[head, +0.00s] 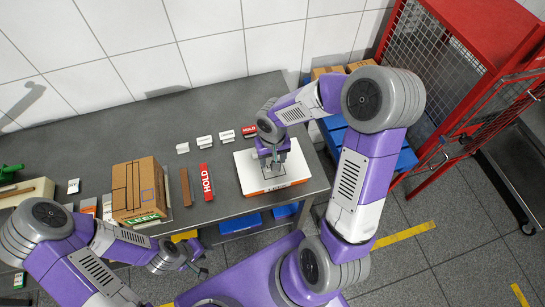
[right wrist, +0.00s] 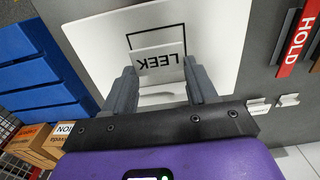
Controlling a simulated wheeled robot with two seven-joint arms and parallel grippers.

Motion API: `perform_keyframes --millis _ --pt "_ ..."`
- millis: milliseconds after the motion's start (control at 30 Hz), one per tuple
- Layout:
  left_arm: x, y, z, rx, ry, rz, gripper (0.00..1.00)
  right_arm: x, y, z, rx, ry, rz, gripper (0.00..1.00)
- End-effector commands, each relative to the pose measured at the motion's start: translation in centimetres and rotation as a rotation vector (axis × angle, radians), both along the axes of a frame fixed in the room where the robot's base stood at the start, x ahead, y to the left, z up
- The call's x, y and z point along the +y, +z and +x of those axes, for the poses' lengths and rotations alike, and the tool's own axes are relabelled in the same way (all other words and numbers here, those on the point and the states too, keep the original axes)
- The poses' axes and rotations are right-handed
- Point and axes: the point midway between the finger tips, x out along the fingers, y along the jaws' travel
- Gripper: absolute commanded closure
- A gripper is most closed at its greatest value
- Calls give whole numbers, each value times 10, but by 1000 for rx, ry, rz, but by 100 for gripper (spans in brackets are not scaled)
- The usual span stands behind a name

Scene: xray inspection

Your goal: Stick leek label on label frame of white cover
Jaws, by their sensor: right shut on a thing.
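The white cover (head: 249,182) lies at the right end of the grey table, on something with an orange edge. My right gripper (head: 272,168) is low over it. In the right wrist view, the right gripper (right wrist: 162,85) is shut on the white leek label (right wrist: 158,63), whose black letters read upside down. The black label frame (right wrist: 165,29) shows on the cover (right wrist: 100,45), partly hidden by the label. The label overlaps the frame; I cannot tell whether it touches the cover. My left gripper (head: 197,262) appears open and empty, off the table's front edge.
A cardboard box (head: 133,186) with a green LEEK marking stands left on the table. A red HOLD bar (head: 206,182) and a brown bar (head: 185,187) lie between it and the cover. Small white holders (head: 205,142) stand behind. Blue bins (head: 240,224) and a red cage (head: 440,70) are nearby.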

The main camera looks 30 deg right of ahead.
Motion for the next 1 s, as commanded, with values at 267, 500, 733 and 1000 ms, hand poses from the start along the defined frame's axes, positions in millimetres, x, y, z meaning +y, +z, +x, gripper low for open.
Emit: perform_keyframes --millis 267,500,733,1000 --pt "0 -3 0 0 0 0 71 0 0 0 0 1 0 65" --pt "0 -3 0 0 0 0 71 0 0 0 0 1 0 65" --pt "0 -9 0 0 0 0 71 0 -6 0 0 1 0 65" --pt "0 -21 0 0 0 0 71 0 -17 0 0 0 0 65"
